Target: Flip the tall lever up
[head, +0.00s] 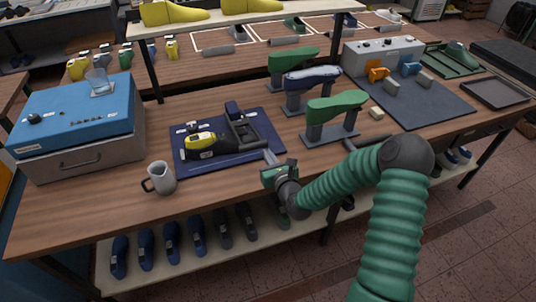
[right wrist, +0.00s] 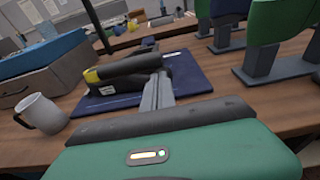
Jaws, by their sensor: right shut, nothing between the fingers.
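A grey control box (head: 383,55) stands at the back right, with an orange part (head: 378,74) and a blue part (head: 411,69) in front. My right gripper (head: 269,155) is at the mat's front right corner, shut and empty, pointing towards the device. In the right wrist view its fingers (right wrist: 157,92) partly cover the mat. My left gripper is not in view.
A grey jug (head: 160,178) stands left of the mat. Several lasts on stands, the nearest green (head: 336,106), are close on the right. A blue-lidded case (head: 78,108) is at the left. Bare wood lies between jug and table front.

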